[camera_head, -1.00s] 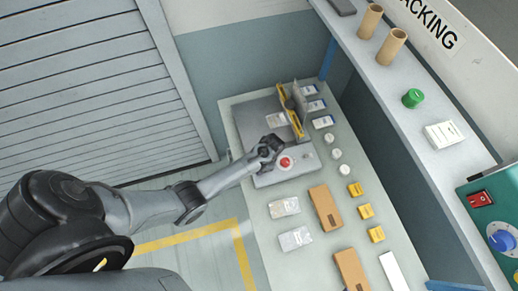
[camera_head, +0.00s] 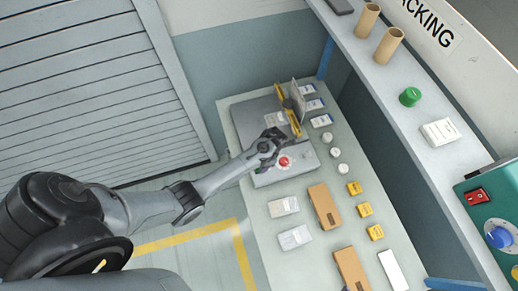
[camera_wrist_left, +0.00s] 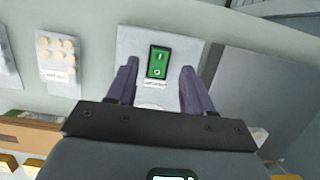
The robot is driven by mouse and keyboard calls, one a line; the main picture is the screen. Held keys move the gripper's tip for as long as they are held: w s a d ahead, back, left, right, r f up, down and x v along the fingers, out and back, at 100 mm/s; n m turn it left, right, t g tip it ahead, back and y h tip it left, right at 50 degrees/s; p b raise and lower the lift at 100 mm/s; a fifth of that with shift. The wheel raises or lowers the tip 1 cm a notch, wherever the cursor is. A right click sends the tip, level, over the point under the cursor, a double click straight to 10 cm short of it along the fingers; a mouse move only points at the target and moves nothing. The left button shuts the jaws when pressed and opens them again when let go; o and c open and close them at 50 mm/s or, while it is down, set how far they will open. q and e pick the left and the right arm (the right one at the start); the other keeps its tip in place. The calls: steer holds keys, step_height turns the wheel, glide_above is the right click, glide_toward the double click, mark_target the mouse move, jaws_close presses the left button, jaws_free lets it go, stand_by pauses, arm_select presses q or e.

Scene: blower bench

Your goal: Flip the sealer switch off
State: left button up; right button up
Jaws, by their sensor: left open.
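The sealer (camera_head: 262,180) is a grey machine on the bench, with a yellow-edged bar (camera_head: 292,122) raised at its back and a red button (camera_head: 284,162) on its front panel. In the left wrist view, the green sealer switch (camera_wrist_left: 158,62) sits in a black frame on the grey panel, with I and O marks and a small label. Which side is pressed I cannot tell. My left gripper (camera_head: 272,146) is open and empty over the panel. In the left wrist view, its fingers (camera_wrist_left: 158,88) stand either side of the switch, apart from it. My right gripper is not in view.
Clear packs (camera_head: 293,238), brown boxes (camera_head: 324,206) and yellow blocks (camera_head: 365,210) lie on the bench (camera_head: 275,262). A shelf (camera_head: 420,170) along the right holds cardboard tubes (camera_head: 388,45) and a green roll (camera_head: 410,97). A teal box (camera_head: 485,215) with a red switch stands at far right.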

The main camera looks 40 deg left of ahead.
arm_select(q)
steer(key=v, duration=0.6)
steer(key=shift+r, duration=0.45)
steer(key=shift+w+d, duration=0.1)
steer(key=s+d+f+g+p, duration=0.1)
steer(key=s+f+p, duration=0.2)
steer(key=s, duration=1.8)
steer(key=w+d+r+n+t+h+p, duration=0.1)
steer(key=r+t, duration=0.6)
steer(key=r, duration=1.4)
steer(key=shift+w+d+r+n+h, duration=0.3)
steer(key=shift+w+d+n, duration=0.55)
steer(key=shift+d+n, duration=0.3)
